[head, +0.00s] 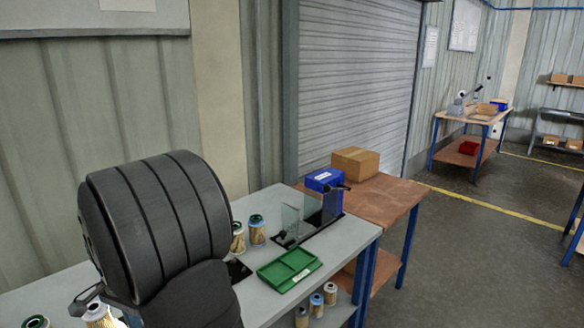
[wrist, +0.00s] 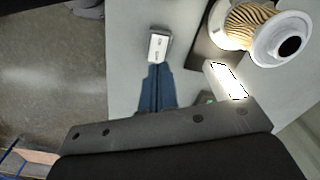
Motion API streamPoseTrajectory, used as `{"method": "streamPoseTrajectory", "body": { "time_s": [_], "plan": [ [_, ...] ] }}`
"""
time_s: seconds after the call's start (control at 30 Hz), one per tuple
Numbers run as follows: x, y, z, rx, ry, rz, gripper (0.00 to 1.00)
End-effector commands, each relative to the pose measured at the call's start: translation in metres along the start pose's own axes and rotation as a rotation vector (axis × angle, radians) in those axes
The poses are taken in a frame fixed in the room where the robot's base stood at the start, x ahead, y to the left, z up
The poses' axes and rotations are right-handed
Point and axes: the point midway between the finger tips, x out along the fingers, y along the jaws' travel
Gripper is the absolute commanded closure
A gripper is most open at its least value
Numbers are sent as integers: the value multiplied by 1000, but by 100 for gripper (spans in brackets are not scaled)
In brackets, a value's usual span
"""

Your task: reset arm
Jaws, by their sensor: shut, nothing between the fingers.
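My gripper (wrist: 158,72) shows in the wrist view as two blue fingers pressed together, shut and with nothing held. It is over the grey bench top (wrist: 125,25), and a small pale grey block (wrist: 158,47) shows just past its tips; I cannot tell whether they touch. A pleated filter cartridge with a white end cap (wrist: 281,40) is at the upper right of the wrist view, apart from the fingers. In the head view, my dark arm fills the left foreground and the gripper is not clearly seen.
In the head view, filter cartridges (head: 257,231) stand behind a green tray (head: 290,269) on the bench. More cartridges (head: 316,305) stand lower, at the front.

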Motion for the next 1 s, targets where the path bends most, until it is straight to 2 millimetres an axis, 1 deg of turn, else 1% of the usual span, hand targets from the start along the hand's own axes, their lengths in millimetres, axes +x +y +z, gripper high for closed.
{"method": "streamPoseTrajectory", "body": {
  "time_s": [0.03, 0.1, 0.47, 0.5, 0.8, 1.0],
  "plan": [
    [-8, 3, -9, 61, -15, -8, 100],
    [-20, 6, -17, 136, -41, -15, 100],
    [-81, 25, -51, 486, -173, -49, 100],
    [-68, 24, -47, 488, -179, -41, 100],
    [-8, 19, -36, 484, -177, -41, 100],
    [22, 16, -32, 484, -176, -43, 100]
  ]
}}
